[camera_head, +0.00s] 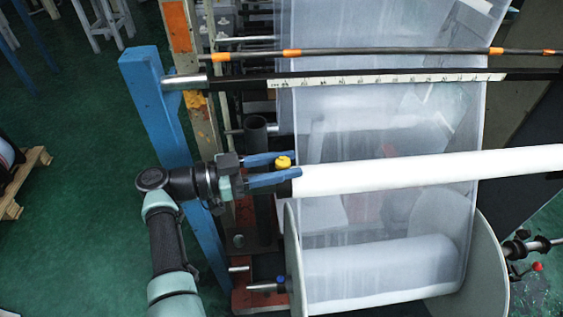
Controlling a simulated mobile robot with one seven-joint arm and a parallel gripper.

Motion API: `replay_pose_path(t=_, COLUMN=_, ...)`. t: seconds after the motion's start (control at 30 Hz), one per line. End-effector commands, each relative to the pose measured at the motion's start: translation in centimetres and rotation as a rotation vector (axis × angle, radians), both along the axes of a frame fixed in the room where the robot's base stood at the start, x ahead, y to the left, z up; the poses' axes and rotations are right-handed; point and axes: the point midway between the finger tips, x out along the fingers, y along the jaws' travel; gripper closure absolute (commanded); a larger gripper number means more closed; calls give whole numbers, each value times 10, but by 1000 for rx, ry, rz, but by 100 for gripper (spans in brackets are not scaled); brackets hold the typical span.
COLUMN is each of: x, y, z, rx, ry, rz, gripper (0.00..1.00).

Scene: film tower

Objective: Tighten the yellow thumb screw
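The yellow thumb screw (283,162) is a small knob at the left end of the white roller (400,173). My gripper (286,168) reaches in from the left, with one blue finger on the far side and one on the near side of the screw. The fingers are parted, and the screw sits by their tips. The knob overlaps the far finger in the picture. I cannot tell whether the fingers touch or clamp it. The screw's lower part and its seat are hidden.
A blue post (160,115) stands close behind my arm on the left. A black bar with a measuring scale (390,78) and a rod with orange bands (400,53) cross beyond the roller. Clear film (380,125) hangs across the machine. A film roll (380,270) lies below.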

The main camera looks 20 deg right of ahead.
Motion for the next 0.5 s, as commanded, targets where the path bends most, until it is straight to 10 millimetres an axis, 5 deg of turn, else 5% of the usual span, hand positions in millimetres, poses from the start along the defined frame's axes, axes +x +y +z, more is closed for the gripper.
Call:
replay_pose_path(t=0.13, x=0, y=0, z=0, rx=-1, ry=1, rz=0, gripper=37)
replay_pose_path(t=0.5, x=2, y=6, z=0, rx=-3, ry=-3, rz=5, gripper=37)
